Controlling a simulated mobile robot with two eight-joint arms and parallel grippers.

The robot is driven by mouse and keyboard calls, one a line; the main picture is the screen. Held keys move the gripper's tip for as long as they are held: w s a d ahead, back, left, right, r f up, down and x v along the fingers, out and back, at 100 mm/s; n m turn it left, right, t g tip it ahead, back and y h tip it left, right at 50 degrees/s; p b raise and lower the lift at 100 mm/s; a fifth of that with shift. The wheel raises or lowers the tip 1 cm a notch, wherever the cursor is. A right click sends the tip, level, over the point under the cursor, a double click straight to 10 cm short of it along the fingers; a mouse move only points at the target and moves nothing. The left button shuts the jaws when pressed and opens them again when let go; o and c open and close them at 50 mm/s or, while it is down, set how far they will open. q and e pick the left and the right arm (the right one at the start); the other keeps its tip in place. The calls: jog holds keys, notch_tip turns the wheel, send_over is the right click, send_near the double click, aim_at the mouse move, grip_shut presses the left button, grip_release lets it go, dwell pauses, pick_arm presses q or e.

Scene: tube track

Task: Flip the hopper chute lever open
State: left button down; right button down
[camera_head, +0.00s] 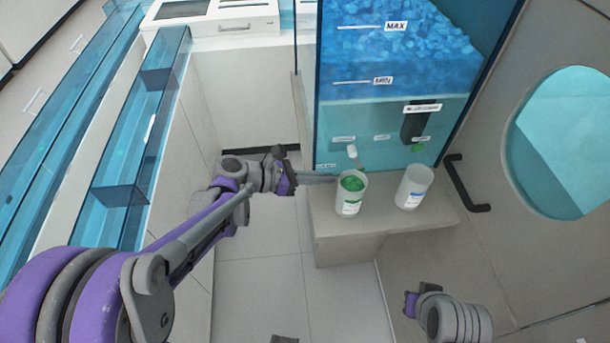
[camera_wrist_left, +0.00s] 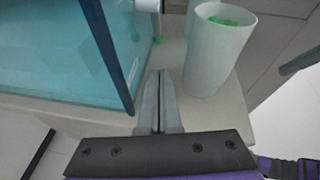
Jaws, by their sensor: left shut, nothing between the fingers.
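The hopper (camera_head: 395,50) is a clear teal tank with blue chunks inside, at the top centre of the head view; its wall also fills the upper left of the left wrist view (camera_wrist_left: 60,50). A small lever with a white tip (camera_head: 352,152) shows low on its front, just above the green-filled cup (camera_head: 350,193). My left gripper (camera_head: 334,178) is shut and empty. Its fingertips are beside that cup, below and left of the white tip; contact is unclear. The fingers also show in the wrist view (camera_wrist_left: 158,75). My right gripper (camera_head: 410,303) is at bottom right, its fingers unclear.
A second white cup (camera_head: 413,187) stands to the right on the same grey ledge (camera_head: 345,235). A black chute-like part (camera_head: 414,125) is on the hopper front. A dark handle (camera_head: 465,185) sticks out at right. Open floor (camera_head: 255,270) lies in front of the ledge.

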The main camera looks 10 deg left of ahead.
aim_at(358, 169)
pick_arm(q)
jog(key=w+d, duration=0.1)
jog(key=d, duration=0.2)
jog(key=w+d+r, duration=0.1)
jog(key=shift+w+d+p, duration=0.3)
jog(key=shift+w+d, duration=0.05)
jog(key=shift+d+f+h+b, duration=0.25)
jog(key=shift+h+b, duration=0.15)
jog(key=shift+b, duration=0.55)
jog(key=shift+t, duration=0.3)
jog(key=shift+r, duration=0.2)
jog(key=shift+w, duration=0.1)
